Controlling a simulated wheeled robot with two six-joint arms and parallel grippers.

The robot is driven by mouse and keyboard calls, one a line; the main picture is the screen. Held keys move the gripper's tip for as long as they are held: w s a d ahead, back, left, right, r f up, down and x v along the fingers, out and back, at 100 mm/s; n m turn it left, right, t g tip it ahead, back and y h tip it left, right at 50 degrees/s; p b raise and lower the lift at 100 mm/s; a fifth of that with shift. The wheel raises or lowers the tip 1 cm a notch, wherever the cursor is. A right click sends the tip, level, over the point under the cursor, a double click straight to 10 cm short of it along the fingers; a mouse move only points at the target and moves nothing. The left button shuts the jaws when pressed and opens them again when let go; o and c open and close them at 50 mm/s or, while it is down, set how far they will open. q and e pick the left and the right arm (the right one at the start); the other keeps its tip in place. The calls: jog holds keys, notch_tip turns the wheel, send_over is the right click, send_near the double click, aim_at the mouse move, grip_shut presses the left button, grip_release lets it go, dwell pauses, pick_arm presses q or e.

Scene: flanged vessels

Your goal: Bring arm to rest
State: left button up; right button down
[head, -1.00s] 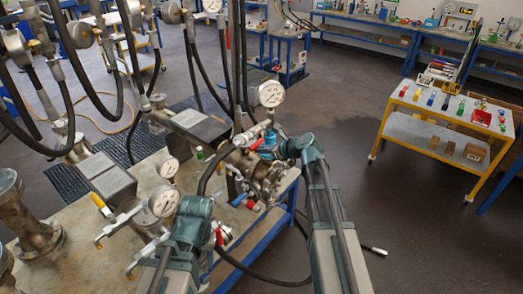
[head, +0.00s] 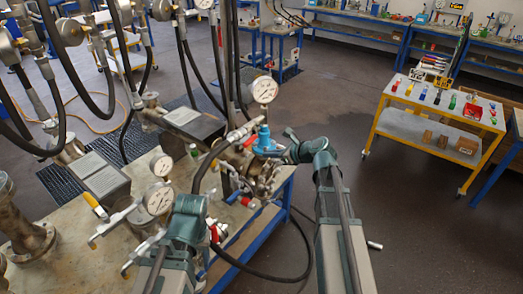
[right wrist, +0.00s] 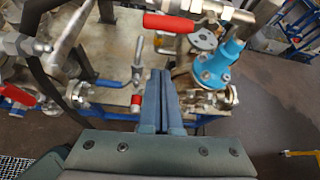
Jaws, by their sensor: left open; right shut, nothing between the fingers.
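My left gripper (head: 190,217) is in front of the near bench, beside the pressure gauge there; its fingertips are hard to make out in the head view.
The bench (head: 60,262) carries flanged vessels, a pressure gauge (head: 159,199) and valves. A second gauge (head: 264,90) stands above the blue fitting. Black hoses hang at upper left. A yellow-framed cart (head: 425,130) stands at right, with open floor (head: 400,225) in front.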

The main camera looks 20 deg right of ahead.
jog(key=p+v, duration=0.1)
jog(key=v, duration=0.2)
jog(key=shift+s+d+r, duration=0.15)
jog(key=s+a+f+n+g+h+b, duration=0.1)
jog(key=s+a+f+n+g+b, duration=0.2)
jog(key=s+a+f+n, duration=0.4)
jog(key=s+a+f+n+g+h+b, duration=0.1)
jog(key=s+a+f+n+g+b, duration=0.3)
jog(key=a+f+n, duration=0.45)
jog(key=s+a+f+n+g+h+b, duration=0.1)
jog(key=s+f+n+h+b, duration=0.1)
jog(key=s+n, duration=0.4)
jog(key=s+a+f+n+g+h+b, duration=0.2)
jog(key=s+f+n+h+b, duration=0.1)
jog(key=s+n, duration=0.4)
notch_tip(320, 180, down, 3)
jog(key=n+h, duration=0.1)
jog(key=n, duration=0.2)
jog(key=shift+a, duration=0.3)
jog(key=shift+s+r, duration=0.1)
jog(key=shift+r, duration=0.05)
